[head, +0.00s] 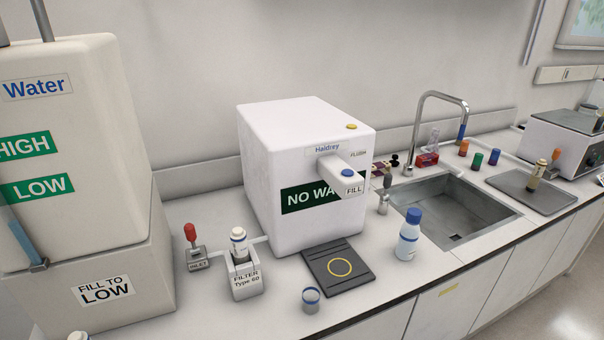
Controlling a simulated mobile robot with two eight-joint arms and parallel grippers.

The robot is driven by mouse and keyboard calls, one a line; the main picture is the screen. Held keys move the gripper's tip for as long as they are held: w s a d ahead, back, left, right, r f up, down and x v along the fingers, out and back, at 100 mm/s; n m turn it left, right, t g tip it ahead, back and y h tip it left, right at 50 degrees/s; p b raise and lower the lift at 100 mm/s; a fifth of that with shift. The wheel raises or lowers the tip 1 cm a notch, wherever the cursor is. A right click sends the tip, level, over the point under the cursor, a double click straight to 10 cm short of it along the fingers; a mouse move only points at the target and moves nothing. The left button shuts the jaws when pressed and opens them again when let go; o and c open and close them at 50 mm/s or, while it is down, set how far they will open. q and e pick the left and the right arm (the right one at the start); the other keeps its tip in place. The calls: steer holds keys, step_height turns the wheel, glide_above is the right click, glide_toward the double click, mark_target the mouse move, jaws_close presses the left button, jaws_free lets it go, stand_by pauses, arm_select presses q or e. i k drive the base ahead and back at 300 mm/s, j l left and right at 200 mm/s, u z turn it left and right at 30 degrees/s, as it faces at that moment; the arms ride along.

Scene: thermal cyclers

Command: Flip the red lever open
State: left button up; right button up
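The red lever (190,232) stands upright on a small grey valve block (197,258) labelled INLET. It is on the counter between the large water tank and the filter holder. No gripper and no part of my arms shows in the head view.
The beige water tank (75,120) stands close on the lever's left. The filter holder (246,282) with a white-capped filter is just to its right, beside the white Haidrey dispenser (262,190). A small cup (311,300) and a bottle (408,236) stand near the front edge.

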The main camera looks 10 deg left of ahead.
mark_target(190, 230)
steer(key=l+u, duration=0.1)
steer(key=u, duration=0.3)
steer(key=l+u, duration=0.1)
steer(key=u, duration=0.3)
steer(key=l+u, duration=0.1)
steer(key=u, duration=0.7)
steer(key=k+l, duration=0.05)
steer(key=k, duration=0.05)
